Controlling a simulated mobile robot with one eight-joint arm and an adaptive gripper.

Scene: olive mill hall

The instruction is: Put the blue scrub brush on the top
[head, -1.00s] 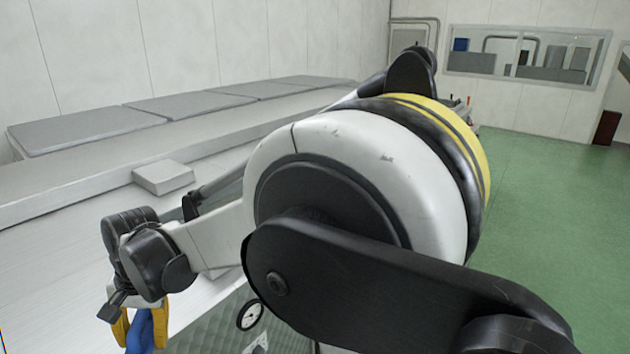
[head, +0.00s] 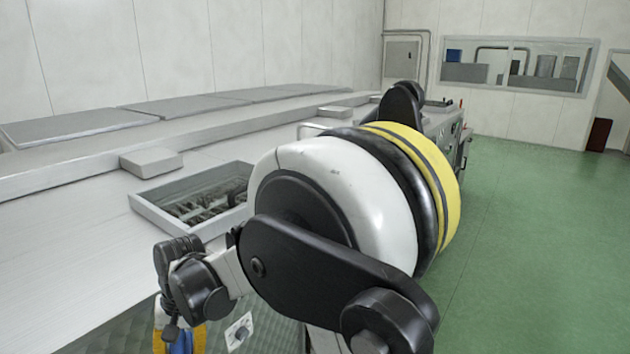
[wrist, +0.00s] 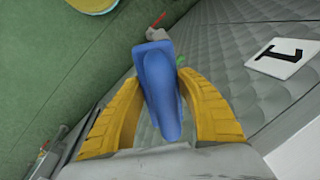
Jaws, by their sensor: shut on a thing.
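My gripper (wrist: 162,110) has yellow fingers and is shut on the blue scrub brush (wrist: 160,85), which shows between the fingers in the wrist view. In the head view the blue brush (head: 181,342) shows only partly, low at the bottom left below my wrist. The top (head: 75,235) is the broad pale metal surface of the long machine at the left. My gripper hangs at its near side, beside the quilted grey side panel (wrist: 235,85). The brush's lower side is hidden.
A grated opening (head: 200,208) in a raised frame is set in the top. A small grey block (head: 151,162) stands behind it. Green floor (head: 530,240) lies open to the right.

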